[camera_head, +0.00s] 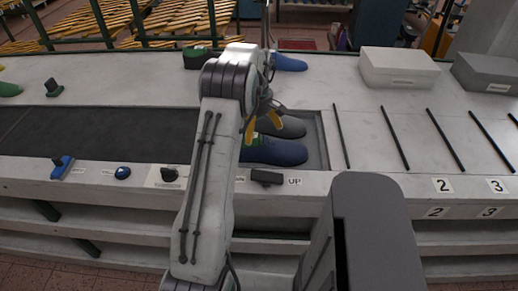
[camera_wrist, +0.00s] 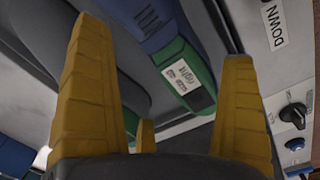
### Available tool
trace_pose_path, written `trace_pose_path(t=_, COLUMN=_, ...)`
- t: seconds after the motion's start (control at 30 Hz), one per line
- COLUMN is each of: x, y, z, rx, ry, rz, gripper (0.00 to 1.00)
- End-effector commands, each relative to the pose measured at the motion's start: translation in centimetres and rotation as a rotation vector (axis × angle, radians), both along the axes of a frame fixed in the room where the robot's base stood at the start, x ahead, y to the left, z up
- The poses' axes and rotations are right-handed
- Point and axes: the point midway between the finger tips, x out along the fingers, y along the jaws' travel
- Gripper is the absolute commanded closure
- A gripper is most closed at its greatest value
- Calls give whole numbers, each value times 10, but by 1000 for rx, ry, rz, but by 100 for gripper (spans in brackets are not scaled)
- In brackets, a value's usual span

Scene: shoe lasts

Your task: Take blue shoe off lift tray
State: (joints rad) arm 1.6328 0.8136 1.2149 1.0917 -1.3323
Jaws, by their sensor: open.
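The blue shoe (camera_head: 275,151) lies in the lift tray (camera_head: 316,148), at its near side, beside a grey shoe (camera_head: 285,126). My gripper (camera_head: 262,131) is over the tray with its yellow fingers pointing down, close to both shoes. In the wrist view, the fingers (camera_wrist: 163,42) are spread wide. The blue shoe (camera_wrist: 150,22) shows between and beyond them, with a green end bearing a white "right" label. The grey shoe (camera_wrist: 95,70) is partly behind the left finger. My arm hides the left end of the blue shoe in the head view.
A dark belt (camera_head: 100,131) runs left of the tray. Another blue shoe (camera_head: 289,62) and a green-ended one lie at the back. Pale and grey boxes (camera_head: 398,68) stand at the back right. Numbered lanes with dark dividers (camera_head: 395,140) at right are empty. Knobs line the front edge.

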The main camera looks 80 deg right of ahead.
Motion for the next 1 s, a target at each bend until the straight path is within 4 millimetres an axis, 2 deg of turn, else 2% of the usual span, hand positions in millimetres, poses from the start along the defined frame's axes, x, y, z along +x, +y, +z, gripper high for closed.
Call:
trace_pose_path(t=0.2, x=0, y=5, z=0, rx=19, ry=1, rz=226, gripper=0)
trace_pose_path(t=0.4, x=0, y=5, z=-1, rx=23, ry=2, rz=358, gripper=0)
trace_pose_path(t=0.77, x=1, y=5, z=-25, rx=24, ry=2, rz=385, gripper=0)
trace_pose_path(t=1.0, x=4, y=5, z=-52, rx=26, ry=1, rz=384, gripper=0)
